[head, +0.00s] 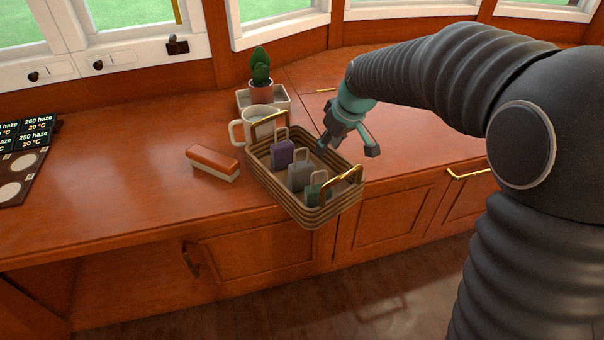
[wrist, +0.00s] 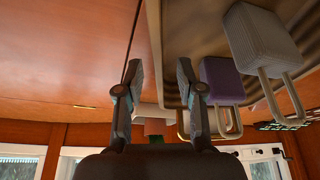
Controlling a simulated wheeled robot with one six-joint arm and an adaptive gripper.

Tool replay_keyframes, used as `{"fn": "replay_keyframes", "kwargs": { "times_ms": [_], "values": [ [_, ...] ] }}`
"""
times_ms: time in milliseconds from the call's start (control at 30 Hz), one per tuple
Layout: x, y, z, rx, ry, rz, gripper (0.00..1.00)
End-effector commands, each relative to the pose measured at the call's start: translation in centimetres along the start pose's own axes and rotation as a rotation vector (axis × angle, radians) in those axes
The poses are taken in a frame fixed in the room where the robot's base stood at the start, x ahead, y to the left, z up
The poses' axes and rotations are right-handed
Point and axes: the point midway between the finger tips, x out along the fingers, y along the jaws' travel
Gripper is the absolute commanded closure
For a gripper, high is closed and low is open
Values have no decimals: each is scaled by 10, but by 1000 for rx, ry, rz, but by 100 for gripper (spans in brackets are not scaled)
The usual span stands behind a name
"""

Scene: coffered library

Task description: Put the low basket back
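The low basket (head: 292,203) is brown, woven-looking and has two gold handles. It stands at the counter's front edge, and its near corner appears to overhang. Inside are a purple padlock (head: 282,153), a grey padlock (head: 300,176) and a green padlock (head: 317,190). My gripper (head: 347,146) is at the basket's right long side, with its fingers spread. In the wrist view my gripper (wrist: 160,78) is open, and the basket's rim (wrist: 157,40) shows between the fingers. I cannot tell whether a finger touches it. The purple padlock (wrist: 222,80) and grey padlock (wrist: 262,40) also show there.
A white mug (head: 257,118) stands just behind the basket. A potted cactus (head: 261,78) sits in a pale tray (head: 276,100) farther back. An orange-and-white block (head: 212,163) lies left of the basket. A dark panel (head: 25,150) is far left. Counter right of the basket is clear.

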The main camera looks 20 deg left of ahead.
Motion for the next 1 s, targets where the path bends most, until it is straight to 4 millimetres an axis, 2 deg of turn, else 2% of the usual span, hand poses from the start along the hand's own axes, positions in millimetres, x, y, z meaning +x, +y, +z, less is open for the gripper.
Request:
{"fn": "replay_keyframes", "kwargs": {
  "times_ms": [233,533,600,700,1000],
  "values": [
    [36,1,1,1,-3,-2,62],
    [42,1,1,1,-1,0,62],
    [42,1,1,1,-1,0,80],
    [42,1,1,1,-1,0,100],
    [41,1,0,2,0,1,100]
  ]
}}
